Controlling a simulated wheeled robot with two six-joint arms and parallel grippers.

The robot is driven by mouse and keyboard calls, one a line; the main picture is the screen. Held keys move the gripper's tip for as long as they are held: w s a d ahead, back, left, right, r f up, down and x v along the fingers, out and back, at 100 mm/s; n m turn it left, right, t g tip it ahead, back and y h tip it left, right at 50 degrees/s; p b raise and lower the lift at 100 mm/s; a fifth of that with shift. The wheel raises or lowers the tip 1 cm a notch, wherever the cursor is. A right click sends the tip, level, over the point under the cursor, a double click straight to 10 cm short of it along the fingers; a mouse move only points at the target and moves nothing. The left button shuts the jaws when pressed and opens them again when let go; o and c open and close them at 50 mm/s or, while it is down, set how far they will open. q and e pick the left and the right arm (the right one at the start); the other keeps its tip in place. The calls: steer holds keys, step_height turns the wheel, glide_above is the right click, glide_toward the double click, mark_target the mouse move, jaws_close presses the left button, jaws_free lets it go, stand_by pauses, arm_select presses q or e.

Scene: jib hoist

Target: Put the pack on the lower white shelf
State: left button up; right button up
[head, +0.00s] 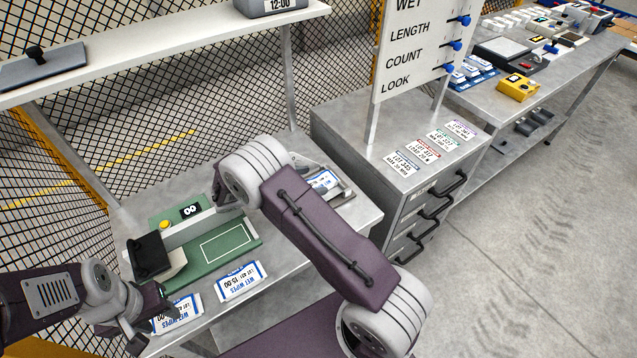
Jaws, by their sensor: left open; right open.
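White and blue wet-wipes packs lie on the grey bench (205,338): one pack (241,281) near the front edge, another pack (184,312) left of it, and a third pack (323,181) at the back right, partly covered by my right arm. My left gripper (142,328) is open at the left pack's left end; I cannot tell whether it touches. My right gripper (226,200) is open over the green machine, mostly hidden by its own wrist. One long whitish shelf (180,42) runs above the bench; I cannot tell whether it is the lower one.
A green sealing machine (226,248) with a black block stands on the bench. A drawer cabinet (345,130) with labels and a sign is at right. Mesh fencing stands behind; the right floor is clear.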

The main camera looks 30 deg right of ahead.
mark_target(324, 179)
steer(key=x, duration=0.5)
steer(key=shift+d, duration=0.25)
steer(key=shift+s+a, duration=0.1)
steer(key=c, duration=1.6)
steer(key=shift+r, duration=0.5)
step_height(324, 179, up, 3)
steer(key=shift+f, duration=0.1)
steer(key=s+d+r, duration=0.1)
steer(key=s+r, duration=0.1)
steer(key=s, duration=0.1)
steer(key=s+d+r, duration=0.2)
steer(key=s+r, duration=0.1)
steer(key=s, duration=0.1)
steer(key=s+d+r, duration=0.2)
steer(key=s, duration=0.1)
steer(key=shift+s+d+r+p, duration=0.15)
steer(key=shift+s+p, duration=0.1)
steer(key=shift+p, duration=0.15)
